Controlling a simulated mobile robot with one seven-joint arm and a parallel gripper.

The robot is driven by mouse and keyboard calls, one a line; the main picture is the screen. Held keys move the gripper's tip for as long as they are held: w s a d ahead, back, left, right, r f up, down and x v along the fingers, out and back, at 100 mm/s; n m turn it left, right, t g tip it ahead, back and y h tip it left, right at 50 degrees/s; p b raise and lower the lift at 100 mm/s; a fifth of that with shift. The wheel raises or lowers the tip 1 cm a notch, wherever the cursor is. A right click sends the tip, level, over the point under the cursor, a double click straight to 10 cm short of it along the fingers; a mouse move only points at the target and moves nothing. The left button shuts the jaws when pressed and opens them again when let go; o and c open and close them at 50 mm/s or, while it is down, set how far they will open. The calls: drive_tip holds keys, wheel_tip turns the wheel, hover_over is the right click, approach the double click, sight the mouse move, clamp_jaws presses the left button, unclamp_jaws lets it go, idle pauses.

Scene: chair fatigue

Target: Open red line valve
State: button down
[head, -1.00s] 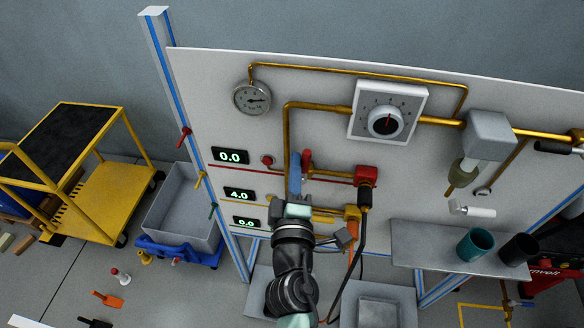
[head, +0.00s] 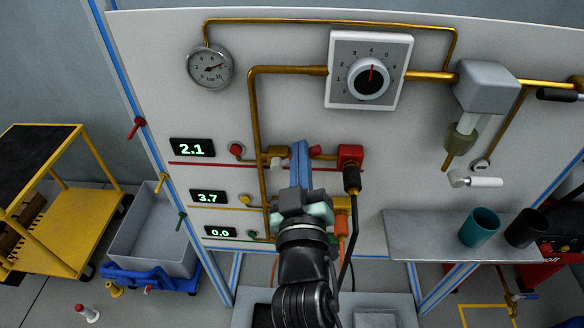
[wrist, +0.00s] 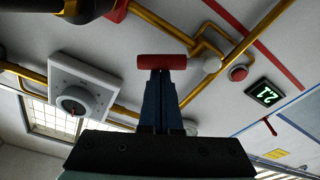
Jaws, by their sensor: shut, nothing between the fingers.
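The red valve handle (head: 316,152) is on the panel's top, red line, partly hidden behind my fingers in the head view. In the wrist view the red handle (wrist: 161,62) lies crosswise at my fingertips. My gripper (head: 299,148) is shut with nothing in it, its blue fingers pointing at the panel; the fingers also show in the wrist view (wrist: 160,78). They are at or very close to the handle; I cannot tell whether they touch. The red line's display (head: 192,149) reads 2.1, and the yellow line's display (head: 208,197) reads 3.7.
A red connector block (head: 350,155) with a black plug and cable (head: 351,180) is just right of the handle. A brass pipe (head: 256,120) runs down at left. The dial box (head: 369,68) is above. A grey shelf (head: 420,238) with two cups juts out at lower right.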

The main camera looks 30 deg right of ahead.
drive_tip(key=m+b, duration=0.1)
drive_tip(key=b, duration=0.1)
drive_tip(key=d+f+m+b, duration=0.1)
drive_tip(key=m+b, duration=0.1)
drive_tip(key=f+m+b, duration=0.1)
drive_tip(key=b, duration=0.1)
drive_tip(key=shift+s+d+f+m+h, duration=0.2)
drive_tip(key=shift+s+m+h, duration=0.1)
drive_tip(key=shift+s+m, duration=0.1)
idle(0.4)
drive_tip(key=r+p, duration=0.2)
drive_tip(key=r, duration=0.1)
drive_tip(key=r+p, duration=0.1)
drive_tip(key=p, duration=0.1)
drive_tip(key=shift+w+d+r, duration=0.25)
drive_tip(key=shift+w, duration=0.1)
drive_tip(key=b+v, duration=0.3)
drive_tip(key=v, duration=0.7)
drive_tip(key=shift+f, duration=0.3)
drive_tip(key=shift+a, duration=0.15)
